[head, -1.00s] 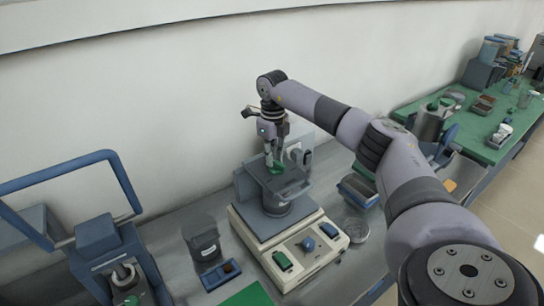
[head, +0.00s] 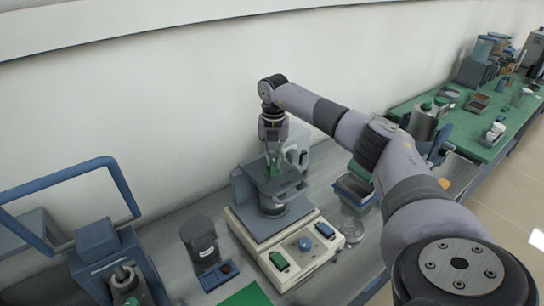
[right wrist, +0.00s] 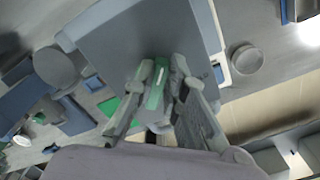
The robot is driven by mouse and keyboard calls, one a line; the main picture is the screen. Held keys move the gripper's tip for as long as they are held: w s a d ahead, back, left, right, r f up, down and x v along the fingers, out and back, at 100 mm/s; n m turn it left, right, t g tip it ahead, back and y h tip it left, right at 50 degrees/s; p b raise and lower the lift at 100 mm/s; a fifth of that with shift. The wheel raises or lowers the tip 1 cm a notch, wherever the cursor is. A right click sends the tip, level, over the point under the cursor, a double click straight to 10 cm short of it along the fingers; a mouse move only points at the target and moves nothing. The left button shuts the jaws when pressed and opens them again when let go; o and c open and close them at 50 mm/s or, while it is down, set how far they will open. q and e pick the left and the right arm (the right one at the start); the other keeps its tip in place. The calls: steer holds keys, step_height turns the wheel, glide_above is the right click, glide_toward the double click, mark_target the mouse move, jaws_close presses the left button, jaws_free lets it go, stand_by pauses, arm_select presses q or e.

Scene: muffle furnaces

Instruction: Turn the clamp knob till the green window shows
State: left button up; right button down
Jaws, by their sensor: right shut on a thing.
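The green clamp knob (head: 276,170) sits on top of the grey clamp of a cream-based device (head: 294,268) on the bench. My right gripper (head: 272,160) points straight down over it, its fingers shut around the knob. In the right wrist view the green knob (right wrist: 155,92) shows between the two fingers (right wrist: 160,88), with a pale stripe on it. The grey clamp plate (right wrist: 125,45) lies behind the knob. I cannot make out a green window in either view. My left gripper is out of view.
The device's front has a green switch (head: 279,261) and a blue knob (head: 304,244). A dark jar (head: 199,240) stands to its left, a glass dish (head: 349,230) to its right. A blue-handled machine (head: 105,265) fills the lower left. A white wall is behind.

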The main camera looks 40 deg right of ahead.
steer(key=m, duration=0.2)
steer(key=m+p, duration=0.1)
steer(key=m, duration=0.2)
steer(key=shift+s+d+r+m, duration=0.1)
steer(key=shift+s+d+m, duration=0.15)
steer(key=shift+s+m, duration=0.1)
steer(key=m, duration=0.2)
steer(key=m+p, duration=0.1)
steer(key=m, duration=0.2)
steer(key=shift+s+m+p, duration=0.3)
steer(key=shift+s+m, duration=0.05)
steer(key=shift+s, duration=0.05)
steer(key=c, duration=1.6)
jaws_free()
step_height(320, 180, up, 12)
steer(key=shift+s+f, duration=0.1)
steer(key=shift+f, duration=0.1)
